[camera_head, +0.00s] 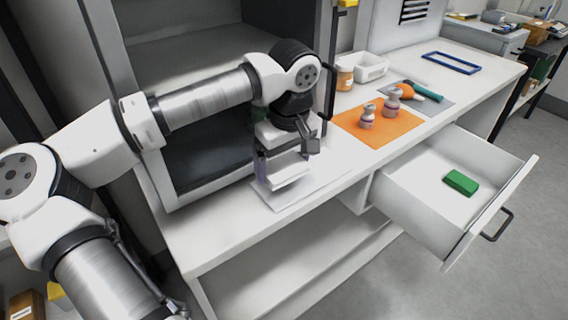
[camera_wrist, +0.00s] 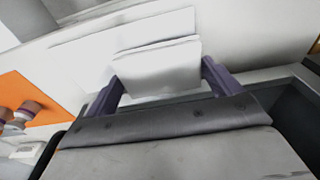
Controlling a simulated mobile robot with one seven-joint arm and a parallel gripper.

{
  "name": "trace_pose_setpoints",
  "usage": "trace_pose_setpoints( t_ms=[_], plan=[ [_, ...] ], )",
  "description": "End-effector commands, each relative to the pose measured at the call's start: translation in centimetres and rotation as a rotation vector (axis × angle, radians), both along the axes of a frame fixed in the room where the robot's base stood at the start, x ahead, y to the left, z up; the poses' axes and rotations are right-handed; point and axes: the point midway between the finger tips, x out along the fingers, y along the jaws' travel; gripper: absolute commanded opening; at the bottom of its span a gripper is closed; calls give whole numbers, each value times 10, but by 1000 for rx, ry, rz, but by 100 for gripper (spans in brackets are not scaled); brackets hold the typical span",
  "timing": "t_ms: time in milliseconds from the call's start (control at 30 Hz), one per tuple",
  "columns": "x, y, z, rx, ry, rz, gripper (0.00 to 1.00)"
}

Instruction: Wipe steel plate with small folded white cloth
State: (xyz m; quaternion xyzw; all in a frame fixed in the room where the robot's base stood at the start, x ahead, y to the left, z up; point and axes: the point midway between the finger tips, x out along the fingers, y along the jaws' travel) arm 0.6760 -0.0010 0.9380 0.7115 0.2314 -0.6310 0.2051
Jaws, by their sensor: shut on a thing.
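My gripper (camera_head: 283,170) is shut on the small folded white cloth (camera_head: 288,182), low over the table. In the wrist view, the cloth (camera_wrist: 157,68) sits between the two purple fingers of my gripper (camera_wrist: 162,84). A thin, pale flat sheet, apparently the steel plate (camera_head: 318,184), lies on the white table under and beside the cloth. It also shows behind the cloth in the wrist view (camera_wrist: 92,50). I cannot tell whether the cloth touches the plate. My gripper and the cloth hide part of the plate.
A dark-fronted cabinet (camera_head: 205,155) stands left of my gripper. To the right, an orange mat (camera_head: 376,137) holds two small weights (camera_head: 367,116). An open drawer (camera_head: 420,188) with a green block (camera_head: 461,182) juts out in front. A blue frame (camera_head: 451,62) lies farther back.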

Motion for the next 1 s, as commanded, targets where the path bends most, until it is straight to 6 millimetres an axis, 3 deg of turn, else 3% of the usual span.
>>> trace_pose_setpoints(
  t_ms=[167,567,1000],
  plan=[
    [0,0,21,1,-1,-1,72],
    [0,0,24,0,-1,0,72],
    [0,0,53,-1,-2,0,72]
  ],
)
